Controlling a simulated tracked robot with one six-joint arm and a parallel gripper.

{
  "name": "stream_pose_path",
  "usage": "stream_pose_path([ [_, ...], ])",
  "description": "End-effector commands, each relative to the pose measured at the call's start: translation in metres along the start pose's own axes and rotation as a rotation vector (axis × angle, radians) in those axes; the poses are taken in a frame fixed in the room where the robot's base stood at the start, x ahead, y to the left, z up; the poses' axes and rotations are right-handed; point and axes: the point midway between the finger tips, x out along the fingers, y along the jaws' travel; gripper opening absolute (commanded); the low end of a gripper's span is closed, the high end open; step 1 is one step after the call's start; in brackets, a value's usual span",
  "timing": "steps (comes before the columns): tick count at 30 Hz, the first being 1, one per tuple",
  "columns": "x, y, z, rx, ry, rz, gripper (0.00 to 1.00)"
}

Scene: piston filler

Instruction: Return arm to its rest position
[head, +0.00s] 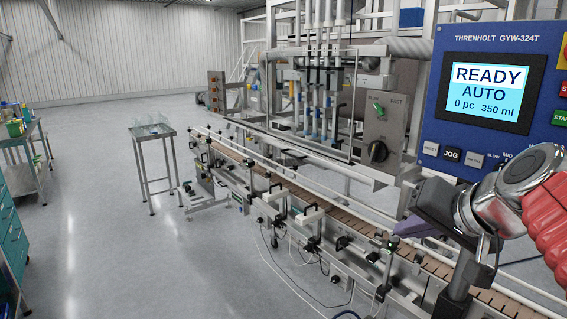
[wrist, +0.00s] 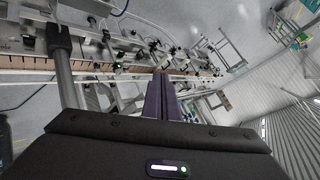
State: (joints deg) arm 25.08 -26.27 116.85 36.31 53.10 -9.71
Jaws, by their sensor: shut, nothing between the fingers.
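My arm, with a red sleeve and a silver wrist joint, reaches in from the right edge of the head view. My gripper (head: 402,228) is small there, its purple fingers pointing left over the conveyor, partly hidden by the dark wrist housing. In the wrist view my gripper (wrist: 160,76) shows its two purple fingers side by side and closed, with nothing seen between them. The conveyor (head: 335,210) runs below the gripper. I cannot tell the exact gap between them.
The control panel (head: 492,85) reads READY, AUTO, 0 pc, 350 ml and stands close above my wrist. The filling machine (head: 380,105) rises behind the conveyor. A small table (head: 153,133) with clear items and a teal cabinet (head: 12,235) are at left. Open floor (head: 110,240) lies between.

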Motion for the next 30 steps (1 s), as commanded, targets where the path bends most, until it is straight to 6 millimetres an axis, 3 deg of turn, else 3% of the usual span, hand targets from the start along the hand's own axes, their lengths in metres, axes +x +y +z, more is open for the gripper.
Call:
stream_pose_path([
  [1, 0.005, 0.000, 0.024, -0.037, -0.035, 0.019, 0.00],
  [6, 0.015, 0.012, 0.094, -0.161, -0.134, 0.097, 0.00],
  [15, 0.022, 0.052, 0.196, -0.412, -0.260, 0.226, 0.00],
  [21, 0.024, 0.070, 0.227, -0.523, -0.294, 0.267, 0.00],
  [30, 0.024, 0.072, 0.230, -0.532, -0.296, 0.273, 0.00],
])
